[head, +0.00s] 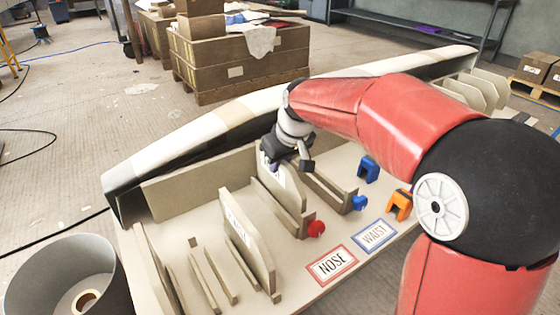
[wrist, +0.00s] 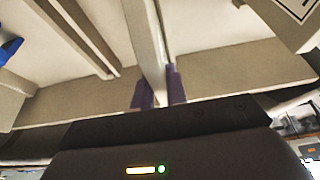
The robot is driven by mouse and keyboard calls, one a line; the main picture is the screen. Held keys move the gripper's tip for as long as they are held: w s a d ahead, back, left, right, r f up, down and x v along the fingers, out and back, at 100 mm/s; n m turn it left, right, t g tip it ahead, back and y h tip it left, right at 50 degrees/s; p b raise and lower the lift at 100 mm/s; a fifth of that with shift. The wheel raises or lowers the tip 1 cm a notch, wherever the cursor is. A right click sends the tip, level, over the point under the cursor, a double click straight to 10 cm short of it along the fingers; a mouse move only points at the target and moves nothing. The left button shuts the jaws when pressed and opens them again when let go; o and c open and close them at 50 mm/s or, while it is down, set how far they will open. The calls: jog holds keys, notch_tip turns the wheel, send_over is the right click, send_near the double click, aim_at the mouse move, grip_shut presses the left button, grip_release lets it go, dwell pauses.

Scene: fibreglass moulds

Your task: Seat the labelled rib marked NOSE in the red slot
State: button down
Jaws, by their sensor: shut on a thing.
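My gripper (head: 288,152) is shut on the upper edge of a pale, upright rib (head: 285,188). In the wrist view my fingers (wrist: 160,92) stand either side of this rib (wrist: 145,40), seen edge-on. Its label is mostly hidden by my gripper and I cannot read it. The rib's lower part is at the red slot, two low beige rails (head: 276,207) ending at a red knob (head: 316,228). I cannot tell whether it is fully down between them. A card reading NOSE (head: 331,265) with a red border lies in front.
Another labelled rib (head: 252,245) stands to the left. The blue-knob (head: 360,203) slot and WAIST card (head: 374,235) are to the right. A blue clamp (head: 369,169) and an orange clamp (head: 399,205) stand nearby. A long mould (head: 200,137) runs behind.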

jog(key=shift+f+b, duration=0.5)
jog(key=shift+f, duration=0.15)
jog(key=c, duration=1.3)
grip_release()
jog(key=p+v, duration=0.1)
jog(key=v, duration=0.6)
jog(key=shift+r, duration=0.1)
jog(key=shift+s+d+r, duration=0.1)
jog(key=shift+r, duration=0.25)
